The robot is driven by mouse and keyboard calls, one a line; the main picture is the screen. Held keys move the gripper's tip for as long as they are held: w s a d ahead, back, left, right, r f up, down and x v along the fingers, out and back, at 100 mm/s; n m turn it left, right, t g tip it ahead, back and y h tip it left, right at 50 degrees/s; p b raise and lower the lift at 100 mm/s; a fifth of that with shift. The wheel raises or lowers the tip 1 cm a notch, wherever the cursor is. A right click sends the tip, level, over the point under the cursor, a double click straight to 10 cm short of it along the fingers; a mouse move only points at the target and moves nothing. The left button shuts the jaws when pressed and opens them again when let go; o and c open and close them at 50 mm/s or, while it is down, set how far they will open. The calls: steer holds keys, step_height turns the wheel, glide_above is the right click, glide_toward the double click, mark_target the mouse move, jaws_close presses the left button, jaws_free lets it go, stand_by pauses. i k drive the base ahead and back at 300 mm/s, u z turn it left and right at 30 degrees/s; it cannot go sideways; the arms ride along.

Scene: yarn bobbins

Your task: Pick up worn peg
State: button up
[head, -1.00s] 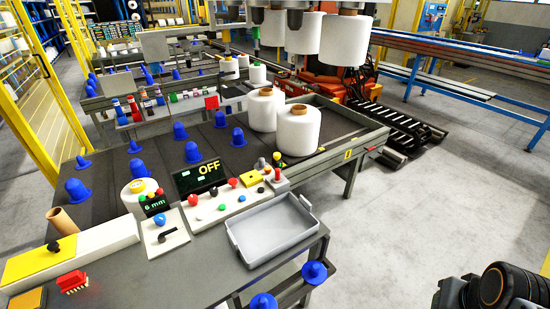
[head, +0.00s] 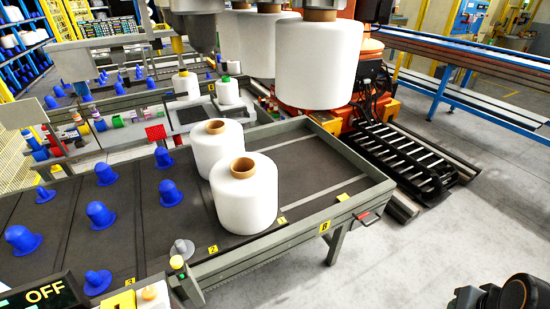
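Several blue pegs stand on the dark table (head: 325,172), among them one near the middle (head: 171,193), one to its left (head: 98,215) and one near the front edge (head: 98,281). A single pale grey peg (head: 182,250) stands at the table's front edge, close to the number 2 label; it differs in colour from the blue ones. I cannot tell wear on any peg from here. My gripper is not in view; only a dark part of my arm shows at the lower right corner.
Two white bobbins (head: 244,198) stand on the table right of the grey peg. More white bobbins (head: 318,60) hang above and behind. A signal post (head: 182,280) stands just in front of the grey peg. Clear floor (head: 400,255) lies to the right.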

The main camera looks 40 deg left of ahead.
mark_target(186, 249)
steer(key=i, duration=1.25)
steer(key=u, duration=3.7)
steer(key=i, duration=1)
